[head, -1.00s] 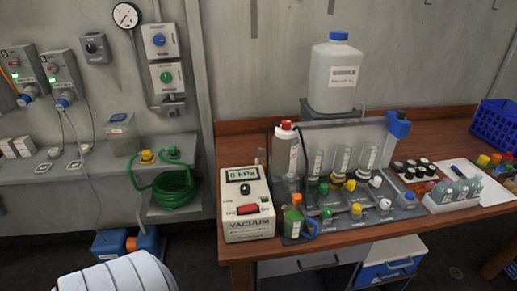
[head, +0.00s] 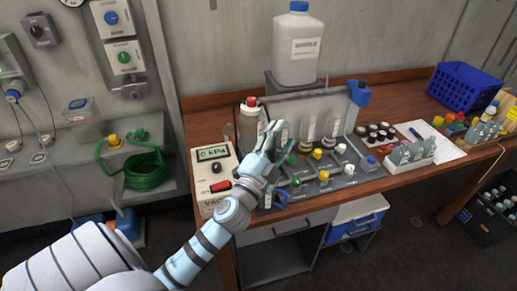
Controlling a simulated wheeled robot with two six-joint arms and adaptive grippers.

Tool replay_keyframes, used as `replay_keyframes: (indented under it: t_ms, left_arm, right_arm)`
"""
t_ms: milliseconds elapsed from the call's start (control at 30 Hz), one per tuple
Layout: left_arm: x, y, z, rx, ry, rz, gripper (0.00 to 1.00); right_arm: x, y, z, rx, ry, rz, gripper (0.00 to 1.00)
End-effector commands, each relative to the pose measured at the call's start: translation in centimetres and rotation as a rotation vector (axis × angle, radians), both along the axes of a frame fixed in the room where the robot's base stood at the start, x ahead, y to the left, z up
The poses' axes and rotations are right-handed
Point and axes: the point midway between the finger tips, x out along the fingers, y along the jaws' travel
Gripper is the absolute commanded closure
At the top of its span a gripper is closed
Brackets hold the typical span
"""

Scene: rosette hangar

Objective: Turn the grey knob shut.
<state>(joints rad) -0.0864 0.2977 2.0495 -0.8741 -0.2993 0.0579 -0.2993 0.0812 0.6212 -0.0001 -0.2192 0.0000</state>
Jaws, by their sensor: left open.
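A grey valve block (head: 335,181) on the bench carries two rows of coloured knobs. A pale, whitish-grey knob (head: 341,148) sits at the right of the back row, and a similar one (head: 349,169) is at the right of the front row. I cannot tell which is the grey knob, or its setting. Yellow knobs (head: 317,153) and a green knob (head: 296,181) are to their left. My left gripper (head: 275,138) is open and empty, above the left end of the block, apart from the pale knobs. It hides part of the block. My right gripper is not in view.
A vacuum unit (head: 213,170) stands left of my gripper. Glass vials and a red-capped bottle (head: 249,122) stand close behind it. A big blue-capped jug (head: 300,48) is on a raised stand. Dark-capped vials (head: 375,133) and a blue crate (head: 464,87) are to the right.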

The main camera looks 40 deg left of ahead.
Motion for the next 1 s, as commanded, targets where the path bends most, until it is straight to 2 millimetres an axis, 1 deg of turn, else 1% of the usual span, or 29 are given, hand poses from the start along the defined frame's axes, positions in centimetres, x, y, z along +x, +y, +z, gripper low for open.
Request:
replay_keyframes:
  t_ms: [33,67,100,133,167,200,233,267,300,333,367,400,433,500,533,600,667,767,800,867,900,967,1000]
  left_arm:
    - [1.4,-2.5,4.3,0.206,-0.124,-0.098,0.54]
    - [2.1,-4.7,6.2,0.359,-0.189,-0.173,0.54]
    - [2.7,-7.8,8.0,0.59,-0.263,-0.277,0.54]
    - [3.2,-9.9,8.3,0.78,-0.289,-0.36,0.54]
    - [3.9,-11.5,7.6,0.98,-0.283,-0.447,0.54]
    - [5.0,-12.1,5.5,1.241,-0.218,-0.559,0.54]
    - [5.8,-11.3,3.6,1.417,-0.129,-0.636,0.54]
    - [6.5,-9.5,1.7,1.569,-0.011,-0.704,0.54]
    - [7.0,-6.0,-0.3,1.722,0.177,-0.781,0.54]
    - [6.9,-2.9,-1.3,1.8,0.331,-0.825,0.54]
    - [6.6,0.1,-1.8,1.847,0.48,-0.861,0.54]
    - [5.6,3.6,-2.0,1.875,0.664,-0.898,0.54]
    - [4.7,5.9,-2.0,1.878,0.786,-0.919,0.54]
    - [2.8,9.5,-1.5,1.851,0.994,-0.949,0.54]
    - [2.2,10.5,-1.4,1.836,1.053,-0.958,0.54]
    - [1.4,11.6,-1.5,1.814,1.128,-0.97,0.54]
    - [1.4,11.8,-2.1,1.808,1.143,-0.971,0.54]
    - [1.9,11.8,-3.9,1.81,1.139,-0.972,0.54]
    - [2.2,11.8,-4.8,1.81,1.138,-0.973,0.54]
    - [2.8,11.8,-6.5,1.807,1.139,-0.978,0.54]
    - [3.3,11.9,-7.8,1.808,1.137,-0.979,0.54]
    - [4.0,12.0,-8.9,1.808,1.139,-0.982,0.54]
    - [4.4,12.1,-9.9,1.809,1.138,-0.982,0.54]
  right_arm:
    - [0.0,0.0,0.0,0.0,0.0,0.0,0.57]
    - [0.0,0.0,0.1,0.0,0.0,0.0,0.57]
    - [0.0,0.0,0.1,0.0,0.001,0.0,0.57]
    - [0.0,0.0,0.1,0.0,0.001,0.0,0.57]
    - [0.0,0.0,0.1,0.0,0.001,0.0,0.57]
    - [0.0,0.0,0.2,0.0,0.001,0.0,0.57]
    - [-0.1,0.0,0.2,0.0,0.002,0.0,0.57]
    - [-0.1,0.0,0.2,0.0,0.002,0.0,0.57]
    - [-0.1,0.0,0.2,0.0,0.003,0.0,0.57]
    - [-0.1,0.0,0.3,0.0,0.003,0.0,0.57]
    - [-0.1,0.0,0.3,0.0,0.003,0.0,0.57]
    - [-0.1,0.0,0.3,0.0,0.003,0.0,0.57]
    - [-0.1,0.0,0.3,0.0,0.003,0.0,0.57]
    - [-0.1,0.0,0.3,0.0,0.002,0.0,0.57]
    - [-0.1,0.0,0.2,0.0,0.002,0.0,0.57]
    - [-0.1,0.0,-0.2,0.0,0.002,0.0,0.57]
    - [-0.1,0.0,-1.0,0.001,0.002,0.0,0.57]
    - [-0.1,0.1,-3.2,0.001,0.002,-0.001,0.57]
    - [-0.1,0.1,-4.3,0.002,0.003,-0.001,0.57]
    - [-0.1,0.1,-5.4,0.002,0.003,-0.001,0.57]
    - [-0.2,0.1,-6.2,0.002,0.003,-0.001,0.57]
    - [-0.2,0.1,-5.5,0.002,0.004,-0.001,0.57]
    - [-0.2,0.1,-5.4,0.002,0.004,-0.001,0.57]
